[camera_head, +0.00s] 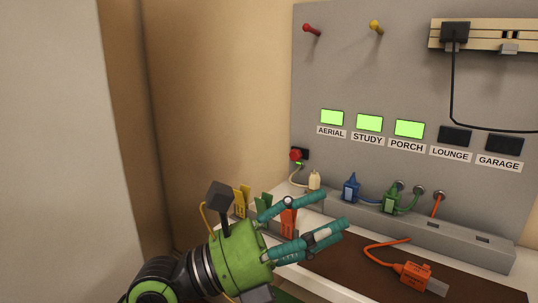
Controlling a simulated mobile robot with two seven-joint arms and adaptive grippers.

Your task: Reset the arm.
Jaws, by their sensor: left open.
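My left gripper (334,212) reaches in from the lower left, its green body and teal fingers pointing right. The fingers are spread apart with nothing between them that I can make out as held. The gripper is in front of the grey panel and over the near edge of the shelf. It partly hides an orange-red item (288,222) and a green item (264,205) behind it. My right gripper does not show.
The grey panel (400,70) has lit AERIAL, STUDY and PORCH displays; LOUNGE and GARAGE are dark. Cream, blue (350,188) and green (390,200) plugs stand along a grey strip (460,243). An orange plug (414,276) lies on the brown mat (345,270). A wall is at left.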

